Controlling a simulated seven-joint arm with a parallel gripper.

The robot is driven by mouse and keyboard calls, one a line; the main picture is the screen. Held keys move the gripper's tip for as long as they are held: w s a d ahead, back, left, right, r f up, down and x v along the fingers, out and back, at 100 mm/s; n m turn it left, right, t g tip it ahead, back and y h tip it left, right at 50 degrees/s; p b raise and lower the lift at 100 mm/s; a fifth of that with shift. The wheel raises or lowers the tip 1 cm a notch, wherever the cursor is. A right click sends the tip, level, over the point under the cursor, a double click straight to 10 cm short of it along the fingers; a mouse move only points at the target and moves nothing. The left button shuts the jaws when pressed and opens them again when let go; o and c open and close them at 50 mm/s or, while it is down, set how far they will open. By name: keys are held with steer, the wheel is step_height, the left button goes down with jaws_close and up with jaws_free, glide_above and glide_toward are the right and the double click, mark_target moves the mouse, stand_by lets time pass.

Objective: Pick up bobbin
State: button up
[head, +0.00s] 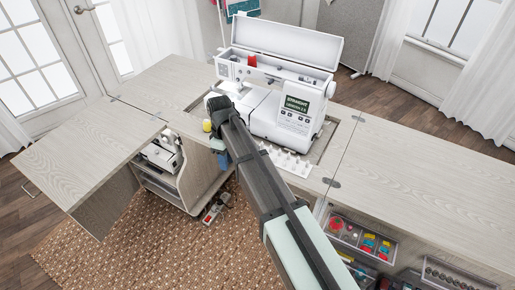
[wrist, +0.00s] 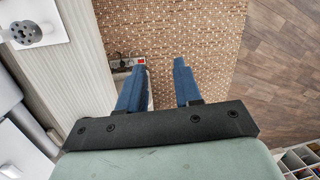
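My gripper (wrist: 159,66) shows in the wrist view with two blue fingers apart and nothing between them. In the head view the gripper (head: 222,157) hangs at the front left of the white sewing machine (head: 272,112), partly hidden by my arm. No bobbin can be made out for certain. A round grey metal piece with holes (wrist: 24,34) sits on a white part at the top left of the wrist view, apart from the fingers; I cannot tell whether it is a bobbin. A small yellow item (head: 206,126) shows beside my wrist in the head view.
The cabinet top (head: 419,187) is mostly clear on the right, as is the left leaf (head: 75,158). Small white items (head: 290,163) stand in front of the machine. A red spool (head: 251,60) is on the machine. A foot pedal (wrist: 128,62) lies on the rug (wrist: 200,38).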

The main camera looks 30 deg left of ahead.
steer(key=w+a+r+t, duration=0.2)
steer(key=w+r, duration=0.1)
steer(key=r, duration=0.7)
steer(key=w+d+r+m+y, duration=0.1)
steer(key=w+d+r+m, duration=0.25)
steer(key=w+d, duration=0.5)
step_height(320, 180, down, 7)
steer(key=shift+a+f, duration=0.1)
steer(key=shift+f, duration=0.1)
steer(key=shift+s+a+f, duration=0.1)
steer(key=shift+f, duration=1.2)
steer(key=shift+a+f, duration=0.1)
steer(key=shift+f, duration=1.2)
jaws_close()
